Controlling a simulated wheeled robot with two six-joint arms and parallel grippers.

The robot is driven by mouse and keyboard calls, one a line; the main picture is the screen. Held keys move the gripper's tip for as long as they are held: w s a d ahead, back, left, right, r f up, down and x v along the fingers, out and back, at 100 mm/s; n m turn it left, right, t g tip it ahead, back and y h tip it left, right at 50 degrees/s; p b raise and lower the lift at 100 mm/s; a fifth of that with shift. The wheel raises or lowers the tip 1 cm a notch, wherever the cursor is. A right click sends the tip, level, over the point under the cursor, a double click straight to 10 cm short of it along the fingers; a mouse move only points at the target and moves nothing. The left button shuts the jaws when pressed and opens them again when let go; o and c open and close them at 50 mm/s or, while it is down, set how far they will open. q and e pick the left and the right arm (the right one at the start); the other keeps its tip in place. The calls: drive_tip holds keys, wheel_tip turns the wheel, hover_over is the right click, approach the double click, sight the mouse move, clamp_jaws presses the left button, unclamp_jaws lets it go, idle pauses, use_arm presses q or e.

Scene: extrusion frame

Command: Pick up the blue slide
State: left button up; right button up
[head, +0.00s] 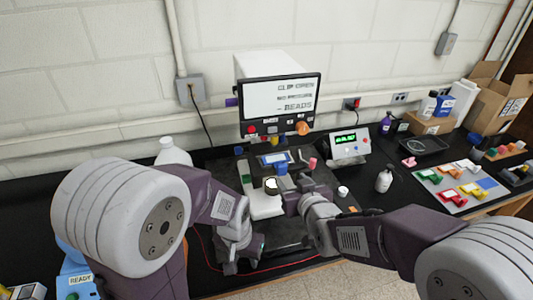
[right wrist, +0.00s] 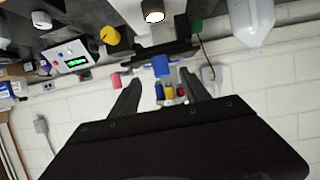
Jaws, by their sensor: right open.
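A small blue block (head: 281,168), which I take for the blue slide, sits at the middle of the workstation below the display panel. In the right wrist view a blue piece (right wrist: 160,66) on a dark bar shows just beyond my fingertips. My right gripper (right wrist: 161,88) is open, its two fingers apart with nothing held between them. In the head view the right gripper (head: 283,196) is close in front of the blue block and partly hidden by its own wrist. My left gripper (head: 240,262) hangs low at the front of the bench; its jaw state is unclear.
A white machine with a screen (head: 281,100) stands behind. A control box with a green display (head: 349,146), a white bottle (head: 384,180) and a grey tray (head: 445,196) of coloured pieces are to the right. A white jug (head: 172,153) stands left.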

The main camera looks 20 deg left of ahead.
sight(283, 170)
drive_tip(key=p+x, duration=0.1)
drive_tip(key=x, duration=0.2)
drive_tip(key=shift+a+r+p, duration=0.1)
drive_tip(key=shift+a+p, duration=0.2)
drive_tip(key=shift+p, duration=0.05)
drive_tip(key=shift+w+a, duration=0.15)
drive_tip(key=shift+w, duration=0.15)
drive_tip(key=shift+w+a+p, duration=0.15)
drive_tip(key=shift+w+p, duration=0.4)
drive_tip(key=shift+p, duration=0.05)
drive_tip(key=shift+w+a+p, duration=0.15)
drive_tip(key=shift+w+p, duration=0.35)
drive_tip(key=shift+p, duration=0.1)
drive_tip(key=shift+w+a+f, duration=0.65)
drive_tip(key=shift+w+f, duration=0.15)
drive_tip(key=shift+w+a+f, duration=0.15)
drive_tip(key=shift+a+f, duration=0.05)
drive_tip(key=shift+a, duration=0.05)
drive_tip(key=shift+d+r, duration=0.1)
drive_tip(key=shift+d, duration=0.15)
drive_tip(key=c, duration=1.1)
use_arm(q)
drive_tip(key=r, duration=0.3)
drive_tip(key=d+r, duration=0.1)
drive_tip(key=r, duration=0.1)
drive_tip(key=shift+w+d, duration=0.1)
drive_tip(key=shift+w, duration=0.15)
use_arm(e)
drive_tip(key=shift+a, duration=0.1)
clamp_jaws()
